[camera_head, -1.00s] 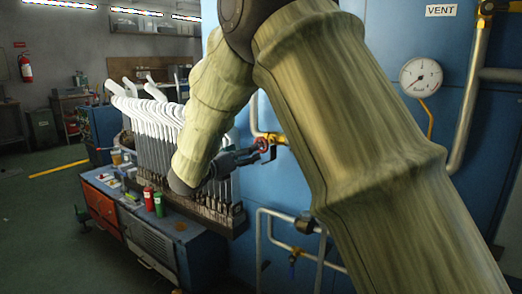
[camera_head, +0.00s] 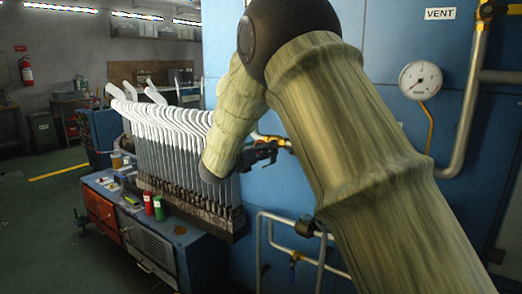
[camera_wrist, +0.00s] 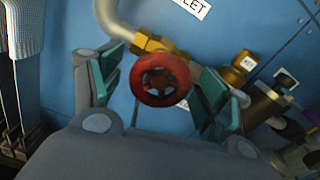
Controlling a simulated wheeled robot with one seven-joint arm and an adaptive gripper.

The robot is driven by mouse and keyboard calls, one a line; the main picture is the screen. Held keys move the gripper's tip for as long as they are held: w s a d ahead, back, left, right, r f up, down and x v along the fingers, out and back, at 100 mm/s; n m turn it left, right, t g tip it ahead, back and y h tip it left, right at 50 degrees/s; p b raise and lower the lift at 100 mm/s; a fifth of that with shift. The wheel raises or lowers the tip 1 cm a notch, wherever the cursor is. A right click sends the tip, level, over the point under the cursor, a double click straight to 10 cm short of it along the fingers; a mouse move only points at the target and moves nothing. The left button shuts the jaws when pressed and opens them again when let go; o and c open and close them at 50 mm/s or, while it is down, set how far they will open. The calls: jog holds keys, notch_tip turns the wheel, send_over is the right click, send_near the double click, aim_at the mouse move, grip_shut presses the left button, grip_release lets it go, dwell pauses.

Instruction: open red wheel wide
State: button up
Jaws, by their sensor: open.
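The red wheel (camera_wrist: 162,79) is a round spoked handwheel on a brass valve (camera_wrist: 158,46), in the middle of the wrist view. My gripper (camera_wrist: 166,90) is open, with a teal-padded finger to the left and one to the right of the wheel. The right finger looks close to the wheel; I cannot tell whether either finger touches it. In the head view my gripper (camera_head: 262,154) is at the blue cabinet wall, beside the brass pipe fitting (camera_head: 281,141). The red wheel is hidden there behind my gripper.
A row of white sock forms (camera_head: 168,125) stands left of my arm. A pressure gauge (camera_head: 420,80) and a steel pipe (camera_head: 466,105) are on the blue cabinet at right. Lower pipes (camera_head: 290,225) run below my gripper. A red can (camera_head: 149,201) and a green can (camera_head: 159,206) stand on the bench.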

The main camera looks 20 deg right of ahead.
jog(key=c, duration=1)
jog(key=shift+c, duration=0.2)
